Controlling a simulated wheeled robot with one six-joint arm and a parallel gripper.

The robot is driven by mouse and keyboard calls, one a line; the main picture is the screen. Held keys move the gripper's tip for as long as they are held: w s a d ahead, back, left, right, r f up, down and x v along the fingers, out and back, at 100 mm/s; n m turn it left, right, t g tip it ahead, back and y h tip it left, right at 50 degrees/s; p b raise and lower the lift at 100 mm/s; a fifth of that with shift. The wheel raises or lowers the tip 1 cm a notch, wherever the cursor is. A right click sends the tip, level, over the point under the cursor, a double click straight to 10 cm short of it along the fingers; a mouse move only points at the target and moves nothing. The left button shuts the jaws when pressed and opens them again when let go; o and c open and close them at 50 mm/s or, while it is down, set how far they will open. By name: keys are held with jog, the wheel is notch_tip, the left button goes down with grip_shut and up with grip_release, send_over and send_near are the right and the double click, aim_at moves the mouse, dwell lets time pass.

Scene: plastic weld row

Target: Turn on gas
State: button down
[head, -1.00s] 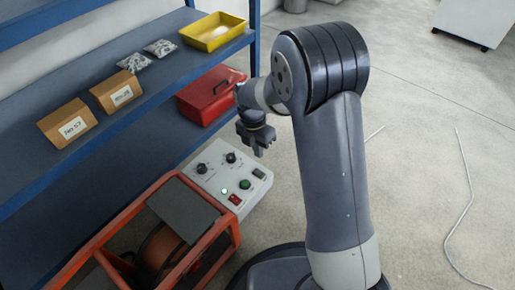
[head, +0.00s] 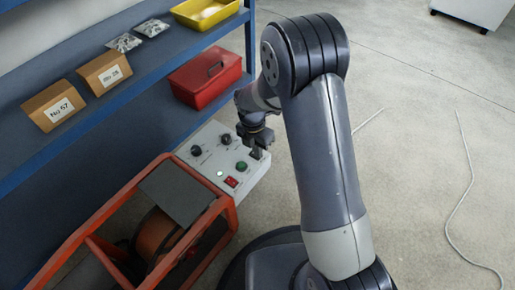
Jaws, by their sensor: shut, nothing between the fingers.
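A light grey control panel (head: 207,176) sits at the right end of an orange-framed machine. It has two black knobs, one at its left (head: 196,151) and one at its back (head: 225,139). A green button (head: 242,166), a red switch (head: 231,182) and a small pale lamp (head: 220,174) are on its front part. My gripper (head: 258,154) is shut and empty, pointing down over the panel's right end. It hides the dark switch seen there earlier; I cannot tell whether it touches it. No gas label is readable.
The orange frame (head: 108,208) holds a brown reel and a grey plate (head: 172,193). Blue shelves (head: 150,85) behind carry a red toolbox (head: 205,84), a yellow bin (head: 205,12), two cardboard boxes and small bags. A pale cable lies on open floor at right.

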jog(key=shift+s+d+f, duration=0.1)
jog(key=shift+f, duration=0.1)
jog(key=shift+w+a+r+p, duration=0.2)
jog(key=shift+w+a+p, duration=0.2)
jog(key=shift+w+a, duration=0.2)
jog(key=shift+s+a+r, duration=0.1)
notch_tip(320, 180, up, 14)
jog(key=w+a+p, duration=0.1)
jog(key=p, duration=0.6)
jog(key=shift+a, duration=0.15)
jog(key=shift+p, duration=0.35)
